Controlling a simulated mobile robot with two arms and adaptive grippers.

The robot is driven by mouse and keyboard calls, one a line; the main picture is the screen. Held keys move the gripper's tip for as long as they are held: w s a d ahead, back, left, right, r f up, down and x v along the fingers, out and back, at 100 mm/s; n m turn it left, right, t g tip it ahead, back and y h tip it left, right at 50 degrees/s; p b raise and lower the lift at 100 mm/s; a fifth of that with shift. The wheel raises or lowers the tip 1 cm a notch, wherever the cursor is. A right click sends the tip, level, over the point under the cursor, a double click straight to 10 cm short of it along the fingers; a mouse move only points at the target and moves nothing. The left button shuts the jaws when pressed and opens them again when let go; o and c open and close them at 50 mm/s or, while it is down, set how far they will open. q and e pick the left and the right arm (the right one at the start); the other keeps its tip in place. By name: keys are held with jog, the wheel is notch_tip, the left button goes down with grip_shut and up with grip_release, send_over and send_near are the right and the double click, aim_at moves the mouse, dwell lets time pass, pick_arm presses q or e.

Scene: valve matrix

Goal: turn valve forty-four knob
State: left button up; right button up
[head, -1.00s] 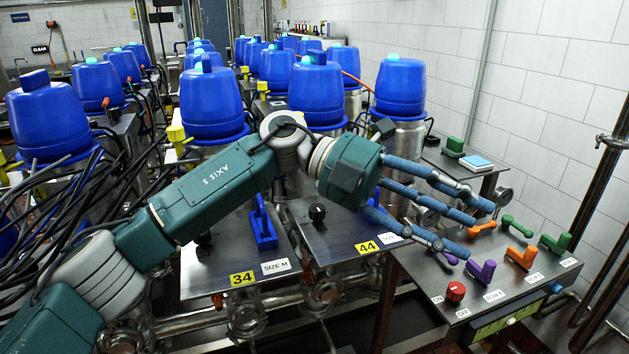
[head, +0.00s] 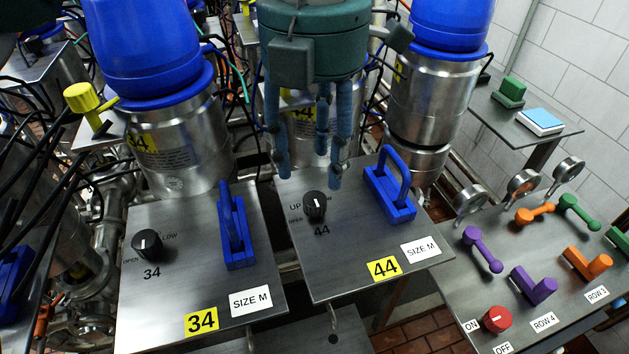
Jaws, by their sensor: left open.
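The valve forty-four knob (head: 315,206) is a round black knob with a white pointer mark on a metal plate. "UP" and "OPEN" labels show at its left and "44" below it. My left gripper (head: 315,176) hangs over the back of this plate with its blue fingers pointing down. The fingers are open and empty, their tips just behind and above the knob in the picture. I cannot tell how far apart they are in depth. My right gripper is not in view.
A blue handle (head: 397,198) stands right of the knob. Plate 34 with its black knob (head: 147,244) and blue handle (head: 234,240) lies to the left. A control panel with a red knob (head: 496,319) and coloured levers is at right. Metal canisters stand behind.

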aim_at(314, 198)
pick_arm(q)
jog(key=f+p, duration=0.1)
jog(key=f, duration=0.5)
jog(key=shift+w, duration=0.2)
jog(key=shift+f, duration=0.7)
jog(key=shift+c, duration=1.3)
jog(key=c, duration=0.9)
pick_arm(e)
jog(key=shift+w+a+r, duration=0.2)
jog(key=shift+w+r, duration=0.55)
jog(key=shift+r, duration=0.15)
